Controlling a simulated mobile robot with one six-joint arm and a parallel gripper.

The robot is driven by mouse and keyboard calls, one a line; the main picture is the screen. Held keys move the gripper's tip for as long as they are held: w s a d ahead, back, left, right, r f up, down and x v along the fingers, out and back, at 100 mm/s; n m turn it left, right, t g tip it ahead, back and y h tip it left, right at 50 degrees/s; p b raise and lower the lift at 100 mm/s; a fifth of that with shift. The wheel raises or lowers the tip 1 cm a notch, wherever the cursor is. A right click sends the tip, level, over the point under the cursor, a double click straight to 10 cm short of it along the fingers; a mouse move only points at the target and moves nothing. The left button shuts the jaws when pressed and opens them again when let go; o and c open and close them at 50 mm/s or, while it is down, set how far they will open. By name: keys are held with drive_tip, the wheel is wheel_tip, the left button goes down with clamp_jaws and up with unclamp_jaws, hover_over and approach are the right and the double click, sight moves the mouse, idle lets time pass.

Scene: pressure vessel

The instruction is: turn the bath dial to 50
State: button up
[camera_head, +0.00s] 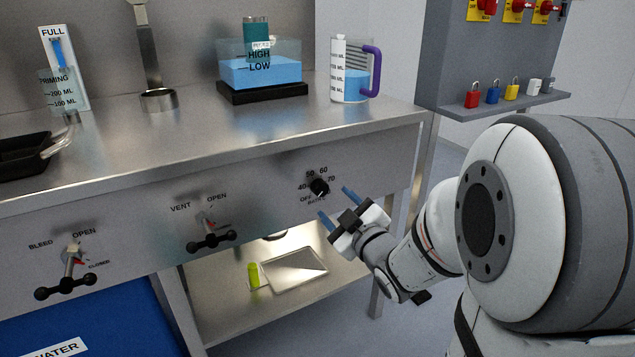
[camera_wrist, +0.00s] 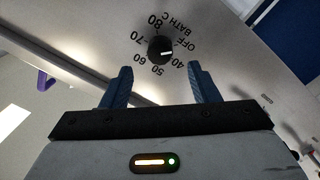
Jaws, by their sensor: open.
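The bath dial (camera_head: 320,187) is a small round black knob on the steel front panel, with numbers around it. In the wrist view the dial (camera_wrist: 160,50) shows upside down, with OFF, 40, 50, 60, 70 and 80 around it. A pale mark on the knob lies on the side toward OFF and 40; its exact setting is hard to read. My gripper (camera_head: 334,203) is open and empty, its blue fingers facing the panel just in front of the dial. In the wrist view the gripper (camera_wrist: 160,80) has its fingertips on either side below the knob, apart from it.
VENT (camera_head: 210,237) and BLEED (camera_head: 68,284) valve handles stick out of the panel to the left. On the counter (camera_head: 200,130) above stand a water bath (camera_head: 262,70) and a purple-handled jug (camera_head: 350,82). A lower shelf holds a tray (camera_head: 295,268).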

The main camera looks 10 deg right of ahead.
sight(323, 191)
drive_tip(key=x, duration=0.4)
drive_tip(key=shift+w+a+f, duration=0.1)
drive_tip(key=shift+w+f, duration=0.05)
drive_tip(key=shift+w, duration=0.15)
drive_tip(key=shift+w+a+b, duration=0.2)
drive_tip(key=shift+w+b, duration=0.15)
drive_tip(key=shift+w, duration=0.35)
drive_tip(key=shift+c, duration=0.2)
drive_tip(key=c, duration=0.9)
drive_tip(key=shift+c, duration=0.2)
